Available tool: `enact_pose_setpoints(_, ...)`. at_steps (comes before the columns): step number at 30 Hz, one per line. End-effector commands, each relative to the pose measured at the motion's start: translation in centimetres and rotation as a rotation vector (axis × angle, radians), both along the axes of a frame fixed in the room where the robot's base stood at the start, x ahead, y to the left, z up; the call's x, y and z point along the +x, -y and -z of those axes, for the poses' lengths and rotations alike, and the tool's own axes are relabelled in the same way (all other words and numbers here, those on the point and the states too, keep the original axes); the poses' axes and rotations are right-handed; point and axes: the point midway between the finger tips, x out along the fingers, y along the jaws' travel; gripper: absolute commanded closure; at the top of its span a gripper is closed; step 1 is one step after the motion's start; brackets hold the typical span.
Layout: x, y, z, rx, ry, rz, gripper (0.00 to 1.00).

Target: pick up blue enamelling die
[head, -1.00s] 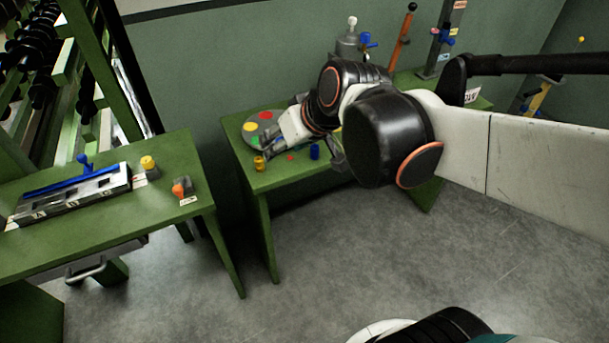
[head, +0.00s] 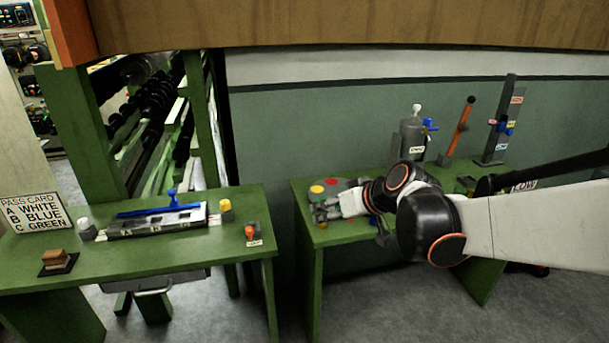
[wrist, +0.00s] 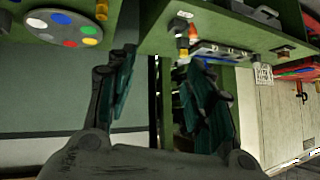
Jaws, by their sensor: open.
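I cannot make out a separate blue die now. In the head view, the spot where a blue cylinder stood on the right green table (head: 300,196) is around my gripper and forearm. My gripper (head: 352,226) reaches over that table's front part, fingers spread and empty. In the wrist view, its two dark fingers (wrist: 160,80) stand wide apart with nothing between them.
The disc (head: 344,183) lies behind my gripper. A grey canister (head: 411,139), an orange lever (head: 461,127) and a grey post (head: 497,125) stand along the table's back. The left green table (head: 150,258) holds a metal fixture (head: 150,224) and small knobs. A floor gap separates the tables.

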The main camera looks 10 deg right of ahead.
Motion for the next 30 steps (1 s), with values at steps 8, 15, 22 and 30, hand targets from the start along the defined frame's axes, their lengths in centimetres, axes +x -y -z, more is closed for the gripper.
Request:
enact_pose_setpoints(8,4.7,3.8,3.5,0.045,0.1,-0.015,0.52)
enact_pose_setpoints(15,9.0,9.7,8.1,0.078,0.259,-0.019,0.52)
enact_pose_setpoints(22,11.1,16.3,13.0,0.08,0.432,0.003,0.52)
enact_pose_setpoints(30,10.8,24.0,18.9,0.045,0.641,0.059,0.52)
